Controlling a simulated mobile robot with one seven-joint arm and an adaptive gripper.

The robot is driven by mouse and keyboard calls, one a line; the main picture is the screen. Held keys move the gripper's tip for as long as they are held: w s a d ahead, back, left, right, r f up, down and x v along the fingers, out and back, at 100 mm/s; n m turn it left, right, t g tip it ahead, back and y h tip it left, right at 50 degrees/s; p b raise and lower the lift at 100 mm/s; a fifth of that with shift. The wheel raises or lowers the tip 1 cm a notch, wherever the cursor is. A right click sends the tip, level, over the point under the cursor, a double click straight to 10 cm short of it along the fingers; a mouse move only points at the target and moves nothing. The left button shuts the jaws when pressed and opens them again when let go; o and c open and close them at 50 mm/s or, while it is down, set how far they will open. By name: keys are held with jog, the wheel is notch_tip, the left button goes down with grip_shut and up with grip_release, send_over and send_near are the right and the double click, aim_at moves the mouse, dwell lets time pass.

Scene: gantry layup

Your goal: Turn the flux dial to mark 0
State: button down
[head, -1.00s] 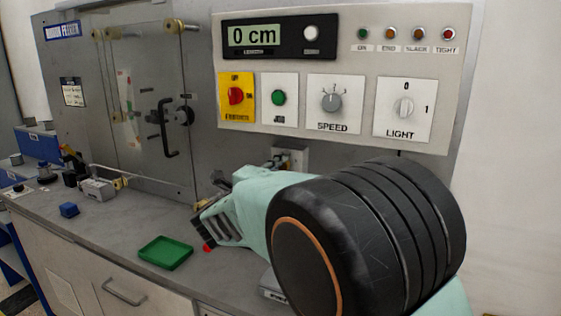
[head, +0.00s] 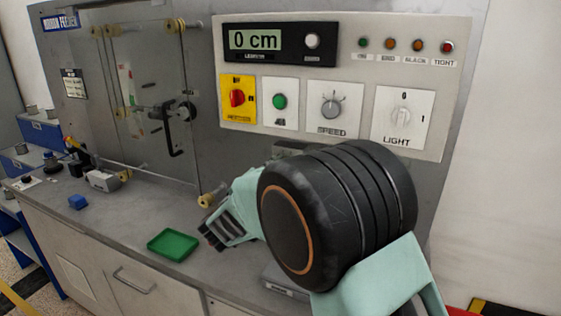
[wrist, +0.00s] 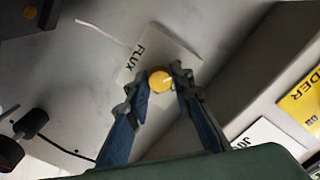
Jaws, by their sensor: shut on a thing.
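The flux dial (wrist: 158,82) is a small round orange-yellow knob in the wrist view, on a pale plate lettered FLUX. A pale line shows on its right side, but I cannot read any mark numbers around it. My gripper (wrist: 159,84) has a finger on each side of the knob and is shut on it. In the head view, my gripper (head: 214,236) points down to the left, partly hidden by my wrist. The flux dial cannot be made out in the head view.
The control panel (head: 352,65) above holds a 0 cm display, a red switch on yellow (head: 237,98), a green button, the SPEED dial (head: 328,107) and the LIGHT dial (head: 401,115).

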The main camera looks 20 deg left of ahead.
jog(key=shift+n+p, duration=0.35)
jog(key=shift+n, duration=0.55)
jog(key=c, duration=1.7)
grip_release()
jog(key=s, duration=1.2)
jog(key=shift+a, duration=0.4)
